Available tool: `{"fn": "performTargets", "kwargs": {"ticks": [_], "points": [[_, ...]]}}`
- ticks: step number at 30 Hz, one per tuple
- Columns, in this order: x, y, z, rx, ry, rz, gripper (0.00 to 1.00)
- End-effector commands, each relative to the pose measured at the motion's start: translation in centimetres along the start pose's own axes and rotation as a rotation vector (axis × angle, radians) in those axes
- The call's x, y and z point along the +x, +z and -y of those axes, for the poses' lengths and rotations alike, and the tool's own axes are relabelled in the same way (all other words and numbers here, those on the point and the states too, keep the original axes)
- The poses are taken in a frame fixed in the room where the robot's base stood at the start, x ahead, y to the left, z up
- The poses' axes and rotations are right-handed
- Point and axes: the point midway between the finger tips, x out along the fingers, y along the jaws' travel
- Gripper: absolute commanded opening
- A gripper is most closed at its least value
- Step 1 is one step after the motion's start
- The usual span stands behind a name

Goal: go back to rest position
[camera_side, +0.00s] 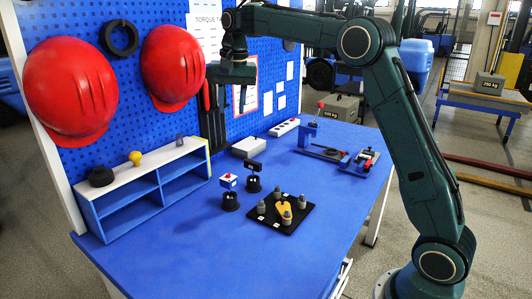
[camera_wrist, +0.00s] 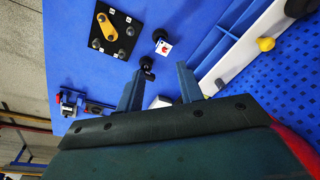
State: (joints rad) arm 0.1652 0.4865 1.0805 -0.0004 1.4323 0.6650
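My gripper (camera_side: 232,72) is high above the blue table, in front of the pegboard, pointing down. In the wrist view its two fingers (camera_wrist: 158,85) are spread apart, with nothing held between them. A black plate (camera_side: 285,214) on the table carries several grey weights and a yellow link piece (camera_side: 285,210); the plate also shows in the wrist view (camera_wrist: 126,42). Two black cups, a front one (camera_side: 230,202) and a rear one (camera_side: 254,185), stand beside it. A black piece (camera_side: 253,165) shows at the rear cup; I cannot tell whether they touch.
A blue-white shelf (camera_side: 150,190) with small knobs on top stands at left. Red helmets (camera_side: 70,90) hang on the pegboard. The front is clear.

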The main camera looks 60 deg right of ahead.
Motion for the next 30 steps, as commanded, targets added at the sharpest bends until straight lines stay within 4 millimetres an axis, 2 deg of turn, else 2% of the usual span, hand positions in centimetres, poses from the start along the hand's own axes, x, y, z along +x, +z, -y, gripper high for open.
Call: {"fn": "performTargets", "kwargs": {"ticks": [1,6,15,22,30], "points": [[-0.9,1.0,-0.4,-0.024,-0.007,-0.008,0.37],[-2.9,4.0,-1.6,-0.109,-0.030,-0.036,0.37],[-5.4,9.6,-4.6,-0.256,-0.067,-0.087,0.37],[-6.2,14.1,-7.4,-0.368,-0.093,-0.130,0.37],[-5.9,19.3,-11.1,-0.500,-0.119,-0.182,0.37]]}}
